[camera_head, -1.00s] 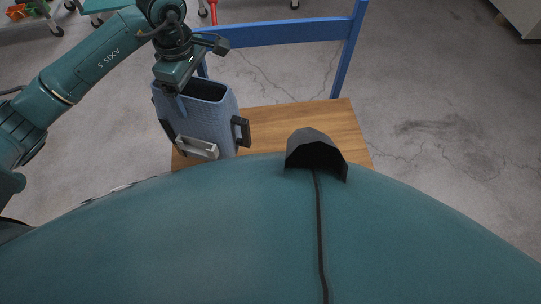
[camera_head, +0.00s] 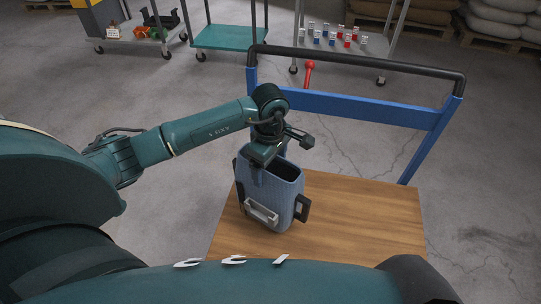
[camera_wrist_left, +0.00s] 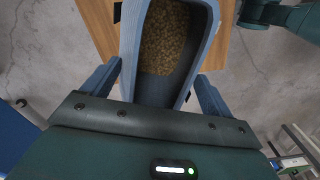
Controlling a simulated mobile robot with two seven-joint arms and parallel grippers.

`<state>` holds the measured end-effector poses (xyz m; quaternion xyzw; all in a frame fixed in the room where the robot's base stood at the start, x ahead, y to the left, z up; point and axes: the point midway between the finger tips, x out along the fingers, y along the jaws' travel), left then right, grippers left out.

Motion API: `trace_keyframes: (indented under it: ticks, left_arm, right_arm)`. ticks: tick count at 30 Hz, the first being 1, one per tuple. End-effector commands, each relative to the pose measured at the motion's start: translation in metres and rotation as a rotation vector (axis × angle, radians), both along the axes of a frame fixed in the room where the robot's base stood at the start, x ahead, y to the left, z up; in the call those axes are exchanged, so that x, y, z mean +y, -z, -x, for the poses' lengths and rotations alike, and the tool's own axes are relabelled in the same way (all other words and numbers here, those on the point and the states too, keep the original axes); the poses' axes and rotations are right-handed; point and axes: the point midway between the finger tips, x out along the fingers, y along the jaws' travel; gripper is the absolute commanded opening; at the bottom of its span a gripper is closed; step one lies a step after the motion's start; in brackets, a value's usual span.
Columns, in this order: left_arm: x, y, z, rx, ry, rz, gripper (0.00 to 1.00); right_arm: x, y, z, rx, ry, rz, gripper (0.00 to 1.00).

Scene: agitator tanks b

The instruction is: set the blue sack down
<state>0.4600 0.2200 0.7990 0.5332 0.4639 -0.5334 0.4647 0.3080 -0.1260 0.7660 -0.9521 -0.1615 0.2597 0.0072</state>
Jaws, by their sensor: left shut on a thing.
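The blue sack (camera_head: 268,197) is a stiff, open-topped blue bag with dark side handles and a pale grey bar handle on its front. It is upright over the left part of the wooden deck (camera_head: 350,215) of a cart; I cannot tell whether its base touches the wood. My left gripper (camera_head: 263,158) is shut on the sack near its top. In the left wrist view the sack (camera_wrist_left: 205,22) lies between my two blue fingers (camera_wrist_left: 158,88), with brown grainy contents inside. My right gripper is not in view.
The cart's blue frame with a black push bar (camera_head: 360,60) rises behind the deck. Bare deck lies right of the sack. Farther back stand a teal-topped trolley (camera_head: 222,37), a shelf cart with small red, blue and white items (camera_head: 330,38), and stacked sacks (camera_head: 500,22).

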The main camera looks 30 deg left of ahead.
Motion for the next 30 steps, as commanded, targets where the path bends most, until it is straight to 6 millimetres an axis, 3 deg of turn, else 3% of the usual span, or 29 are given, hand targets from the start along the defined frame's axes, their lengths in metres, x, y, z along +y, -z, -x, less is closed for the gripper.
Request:
trace_keyframes:
  ticks: [4, 10, 11, 12, 15, 23, 30]
  left_arm:
    - [-0.001, 0.014, -0.001, -0.005, -0.001, 0.003, 0.15]
    - [-0.001, 0.015, -0.002, -0.007, 0.0, 0.003, 0.15]
    - [0.0, 0.017, 0.0, -0.001, 0.0, 0.0, 0.88]
    - [0.0, 0.017, 0.0, -0.001, 0.0, 0.0, 0.92]
    - [0.0, 0.017, 0.0, -0.001, 0.0, 0.0, 1.0]
    - [0.0, 0.015, 0.0, -0.001, 0.0, 0.0, 1.0]
    - [0.0, -0.017, -0.001, -0.007, 0.001, 0.001, 1.0]
  right_arm:
    - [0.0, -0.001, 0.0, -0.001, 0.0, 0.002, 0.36]
    - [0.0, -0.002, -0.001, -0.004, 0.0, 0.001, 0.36]
    - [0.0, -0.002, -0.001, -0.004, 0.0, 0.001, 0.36]
    - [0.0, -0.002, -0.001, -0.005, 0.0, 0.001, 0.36]
    - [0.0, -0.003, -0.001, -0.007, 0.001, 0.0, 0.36]
    - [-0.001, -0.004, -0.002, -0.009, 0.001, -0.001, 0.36]
    - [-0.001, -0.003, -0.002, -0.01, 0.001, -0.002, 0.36]
